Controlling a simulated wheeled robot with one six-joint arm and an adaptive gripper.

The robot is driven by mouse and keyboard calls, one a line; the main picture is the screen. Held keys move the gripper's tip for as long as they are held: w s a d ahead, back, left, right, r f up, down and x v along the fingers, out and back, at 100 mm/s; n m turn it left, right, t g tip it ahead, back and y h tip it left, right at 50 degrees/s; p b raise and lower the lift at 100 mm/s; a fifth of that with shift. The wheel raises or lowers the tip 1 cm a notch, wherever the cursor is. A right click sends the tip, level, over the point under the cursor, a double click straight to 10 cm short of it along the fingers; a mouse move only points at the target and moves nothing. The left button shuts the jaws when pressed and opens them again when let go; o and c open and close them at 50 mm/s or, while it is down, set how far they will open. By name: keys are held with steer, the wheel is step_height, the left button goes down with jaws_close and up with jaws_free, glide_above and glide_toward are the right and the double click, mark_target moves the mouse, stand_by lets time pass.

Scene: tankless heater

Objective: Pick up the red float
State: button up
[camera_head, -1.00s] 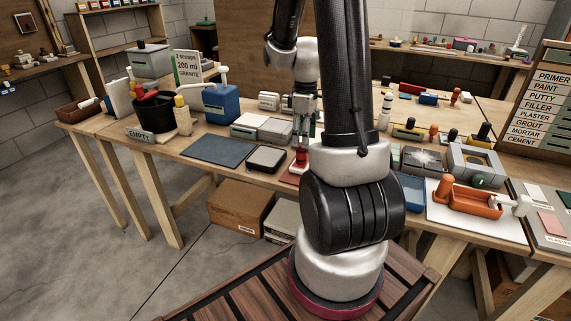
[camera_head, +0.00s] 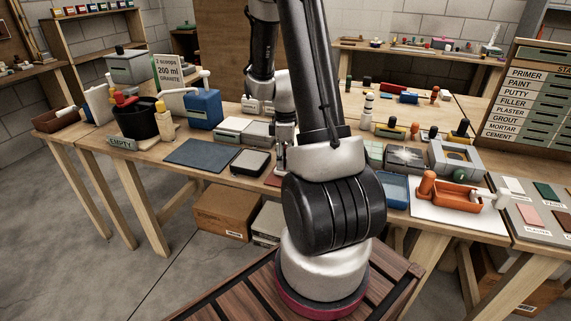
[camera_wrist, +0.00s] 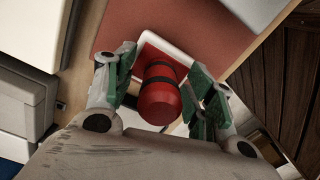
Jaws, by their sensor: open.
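Only a small edge of the mat (camera_head: 272,180) shows there.
A dark slab (camera_head: 203,153) and a grey tray (camera_head: 250,163) lie left of my gripper. Pale boxes (camera_head: 258,130) stand close behind it. A blue tray (camera_head: 396,190) and an orange tray (camera_head: 455,193) are to the right. The blue jug (camera_head: 204,108) stands farther left.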

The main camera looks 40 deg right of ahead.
jaws_close()
step_height(320, 180, up, 10)
steer(key=shift+r, duration=0.1)
steer(key=c, duration=0.7)
jaws_free()
steer(key=c, duration=0.3)
